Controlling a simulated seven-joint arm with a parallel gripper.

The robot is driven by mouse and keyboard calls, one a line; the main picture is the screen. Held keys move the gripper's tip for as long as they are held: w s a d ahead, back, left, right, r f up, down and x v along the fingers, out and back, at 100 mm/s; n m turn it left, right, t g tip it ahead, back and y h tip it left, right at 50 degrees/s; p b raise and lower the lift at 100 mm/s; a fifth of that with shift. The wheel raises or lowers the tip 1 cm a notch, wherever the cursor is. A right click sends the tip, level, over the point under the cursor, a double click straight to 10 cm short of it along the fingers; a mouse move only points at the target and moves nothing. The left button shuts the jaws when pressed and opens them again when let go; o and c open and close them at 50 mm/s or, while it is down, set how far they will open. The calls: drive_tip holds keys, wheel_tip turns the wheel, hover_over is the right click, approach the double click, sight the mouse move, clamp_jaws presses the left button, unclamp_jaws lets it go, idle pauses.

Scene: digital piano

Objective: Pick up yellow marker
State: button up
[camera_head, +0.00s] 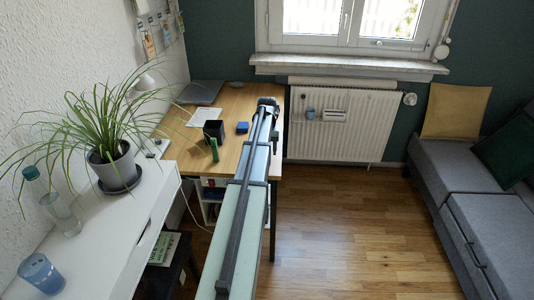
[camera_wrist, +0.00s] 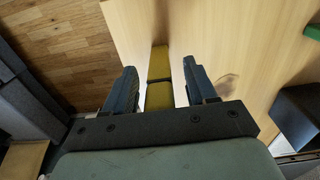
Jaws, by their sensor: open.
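The yellow marker (camera_wrist: 160,62) lies on the wooden desk, close to its edge, in the wrist view. A dark line crosses it partway along. My gripper (camera_wrist: 160,84) is open, with one finger on each side of the marker and a gap visible on both sides. The marker's near end is hidden behind the gripper's body. In the head view my gripper (camera_head: 268,103) is over the right side of the desk, and the marker cannot be seen there.
The desk (camera_head: 232,97) holds a black cup (camera_head: 214,131), a blue box (camera_head: 242,127), a green object (camera_head: 214,150) and a closed laptop (camera_head: 200,92). A dark box (camera_wrist: 298,112) is right of my gripper in the wrist view. A radiator (camera_head: 340,125) stands beyond the desk.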

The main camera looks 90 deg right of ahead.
clamp_jaws()
idle(0.3)
